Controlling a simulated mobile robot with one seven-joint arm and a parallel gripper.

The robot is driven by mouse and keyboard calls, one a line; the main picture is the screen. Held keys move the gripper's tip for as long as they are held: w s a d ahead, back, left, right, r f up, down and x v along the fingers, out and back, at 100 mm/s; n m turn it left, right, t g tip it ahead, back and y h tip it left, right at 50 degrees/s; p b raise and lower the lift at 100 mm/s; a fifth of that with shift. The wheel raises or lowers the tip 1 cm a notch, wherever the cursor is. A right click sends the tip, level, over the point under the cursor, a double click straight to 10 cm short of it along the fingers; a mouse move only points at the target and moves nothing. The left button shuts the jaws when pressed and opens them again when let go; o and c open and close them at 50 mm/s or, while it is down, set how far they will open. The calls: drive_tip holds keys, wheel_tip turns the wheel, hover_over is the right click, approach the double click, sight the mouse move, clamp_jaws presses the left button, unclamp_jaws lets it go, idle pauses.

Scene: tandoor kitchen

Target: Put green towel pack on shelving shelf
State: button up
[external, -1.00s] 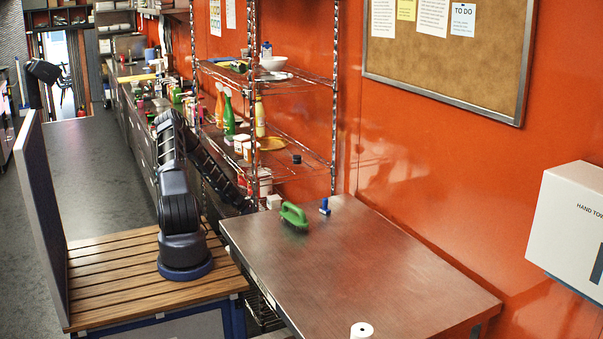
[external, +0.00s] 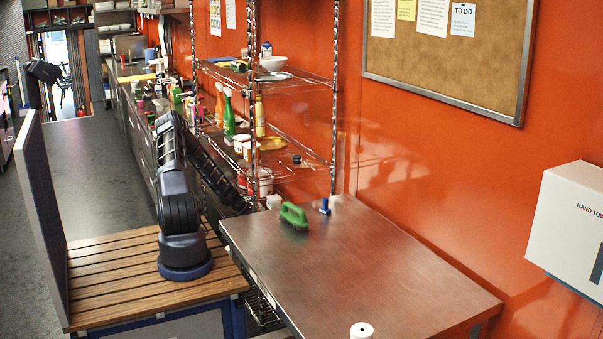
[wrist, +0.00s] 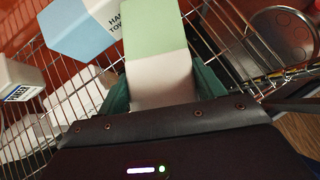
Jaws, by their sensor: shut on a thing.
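The green towel pack (wrist: 156,38), pale green with a whitish lower part, is between the two teal fingers of my gripper (wrist: 160,88) in the wrist view. My gripper is shut on it. Wire shelving (wrist: 235,45) lies behind and around the pack; I cannot tell whether the pack touches it. In the external view the shelving unit (external: 334,120) stands against the orange wall, and my dark arm reaches down toward its lower level. My gripper and the pack cannot be made out there.
A blue-and-white hand towel pack (wrist: 82,30) is close left of the held pack. A white box (wrist: 18,78) is farther left, and a dark round pan (wrist: 286,38) is at right. A green brush (external: 293,215) sits on the steel table (external: 370,265), whose middle is clear.

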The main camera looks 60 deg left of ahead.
drive_tip(key=shift+f, duration=0.2)
drive_tip(key=o, duration=1.4)
drive_tip(key=shift+c, duration=0.2)
drive_tip(key=v, duration=1)
drive_tip(key=shift+s+a+r, duration=0.1)
drive_tip(key=shift+s+r, duration=0.15)
drive_tip(key=shift+r, duration=0.05)
